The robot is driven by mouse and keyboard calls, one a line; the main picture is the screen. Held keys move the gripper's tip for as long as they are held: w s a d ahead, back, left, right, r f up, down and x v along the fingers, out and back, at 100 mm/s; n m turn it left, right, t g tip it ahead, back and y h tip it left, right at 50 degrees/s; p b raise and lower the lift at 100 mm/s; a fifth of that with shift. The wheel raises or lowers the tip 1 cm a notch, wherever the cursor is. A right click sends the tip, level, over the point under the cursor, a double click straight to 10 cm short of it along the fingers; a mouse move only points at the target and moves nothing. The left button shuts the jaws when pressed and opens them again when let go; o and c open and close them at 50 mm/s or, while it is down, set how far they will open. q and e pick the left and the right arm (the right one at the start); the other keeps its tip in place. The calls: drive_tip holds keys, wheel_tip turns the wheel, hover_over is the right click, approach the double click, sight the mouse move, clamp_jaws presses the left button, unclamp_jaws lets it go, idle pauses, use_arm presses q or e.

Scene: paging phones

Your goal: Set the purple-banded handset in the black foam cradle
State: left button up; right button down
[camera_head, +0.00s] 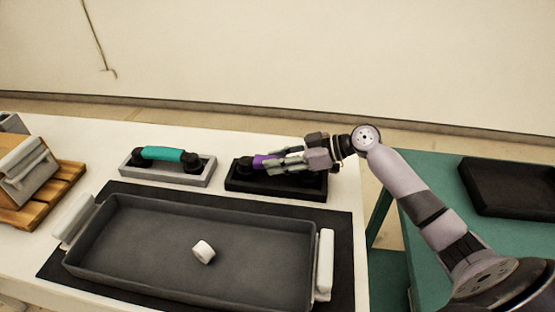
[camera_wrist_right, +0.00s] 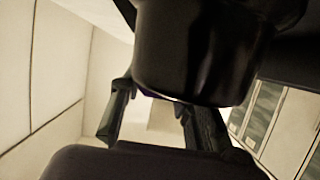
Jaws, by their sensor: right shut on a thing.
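The purple-banded handset (camera_head: 259,161) is at the black foam cradle (camera_head: 277,187), on the table right of centre. My right gripper (camera_head: 284,161) is shut on the handset, its fingers across the band. The gripper hides most of the handset's right part, so I cannot tell whether the handset rests fully in the cradle. In the right wrist view, a dark rounded end (camera_wrist_right: 200,55) fills the top middle between the fingers. My left gripper is not in view.
A teal-banded handset (camera_head: 165,154) sits in a grey cradle (camera_head: 150,173) to the left. A large grey tray (camera_head: 150,235) with white handles holds a small white roll (camera_head: 203,252) in front. A black tray (camera_head: 510,187) lies on the green table (camera_head: 470,235) at right.

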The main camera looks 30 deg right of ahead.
drive_tip(key=shift+b, duration=0.3)
idle(0.5)
drive_tip(key=shift+f, duration=0.15)
idle(0.5)
drive_tip(key=shift+f+b, duration=0.25)
drive_tip(key=shift+b, duration=0.2)
drive_tip(key=shift+f, duration=0.1)
drive_tip(key=c, duration=1.7)
unclamp_jaws()
drive_tip(key=shift+o, duration=1.1)
drive_tip(key=shift+s+d, duration=0.1)
